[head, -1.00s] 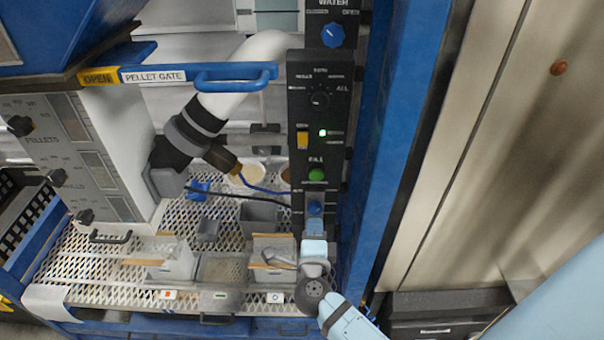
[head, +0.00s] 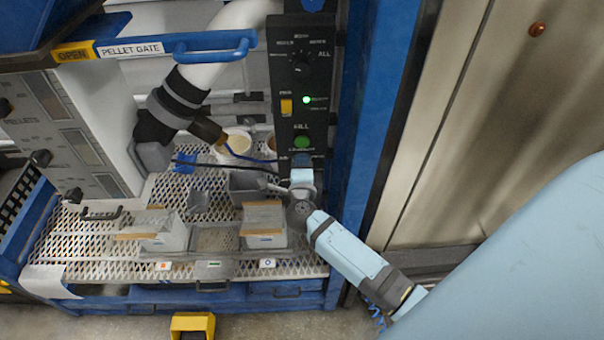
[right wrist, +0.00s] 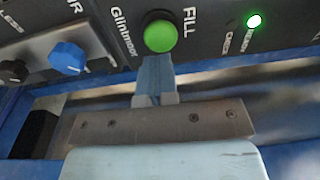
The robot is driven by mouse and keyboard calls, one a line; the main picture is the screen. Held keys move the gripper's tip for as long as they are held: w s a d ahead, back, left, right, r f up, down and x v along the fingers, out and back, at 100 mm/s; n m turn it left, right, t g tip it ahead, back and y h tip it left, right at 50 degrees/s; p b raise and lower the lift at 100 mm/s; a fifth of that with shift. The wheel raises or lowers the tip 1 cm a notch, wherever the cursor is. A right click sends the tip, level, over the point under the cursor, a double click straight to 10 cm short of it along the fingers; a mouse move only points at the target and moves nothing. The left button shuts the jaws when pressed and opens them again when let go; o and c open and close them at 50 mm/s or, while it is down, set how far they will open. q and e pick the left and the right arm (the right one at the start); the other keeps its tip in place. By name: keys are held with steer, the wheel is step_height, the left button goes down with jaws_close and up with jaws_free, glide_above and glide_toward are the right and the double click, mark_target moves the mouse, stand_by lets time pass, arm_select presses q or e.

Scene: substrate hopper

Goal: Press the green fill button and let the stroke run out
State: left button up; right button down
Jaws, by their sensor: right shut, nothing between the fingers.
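The green fill button (head: 302,143) is a round domed button on the dark control panel (head: 289,69), above the FILL area's lower label. My right gripper (head: 302,172) is just below the button in the head view. In the right wrist view my right gripper (right wrist: 155,75) is shut and empty, its blue fingertips close under the button's lower edge. I cannot tell whether they touch it. My left gripper is not in view.
A blue knob (right wrist: 67,56) sits nearby on the panel. Bins (head: 263,222) stand on the perforated shelf (head: 110,245). A blue post (head: 375,110) borders the panel's right side.

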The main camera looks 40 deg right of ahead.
mark_target(301, 144)
steer(key=shift+p+x, duration=0.3)
steer(key=shift+x, duration=1.7)
